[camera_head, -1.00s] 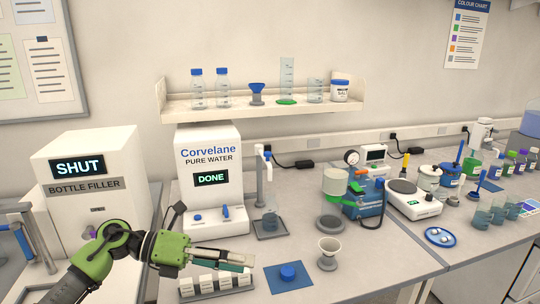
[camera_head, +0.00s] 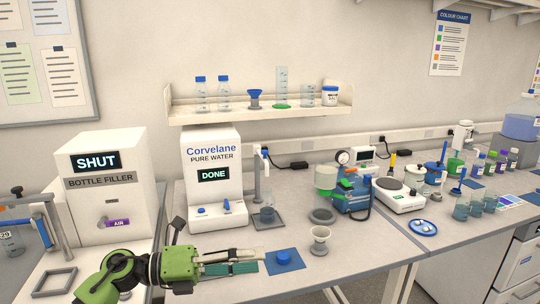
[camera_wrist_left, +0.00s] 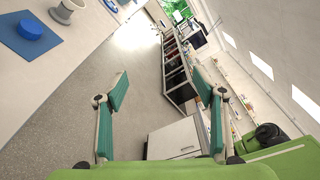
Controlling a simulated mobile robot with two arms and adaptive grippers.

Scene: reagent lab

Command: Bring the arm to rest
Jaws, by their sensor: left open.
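My left arm comes in from the lower left of the head view. Its left gripper (camera_head: 262,260) is open and empty, reaching over the bench front just left of the blue mat (camera_head: 298,264). A blue cap-like piece (camera_head: 283,257) lies on that mat. In the left wrist view the two green-padded fingers of the gripper (camera_wrist_left: 159,84) stand wide apart with nothing between them. Beyond them are the floor and distant benches. The blue piece also shows in the wrist view (camera_wrist_left: 30,26), at the upper left, apart from the fingers. My right gripper is in neither view.
The bottle filler (camera_head: 109,150) reads SHUT, and the pure water dispenser (camera_head: 212,150) reads DONE, with a beaker (camera_head: 267,213) under its tap. A funnel in a stand (camera_head: 319,240) is right of the mat. A hotplate (camera_head: 400,195) and several beakers stand farther right.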

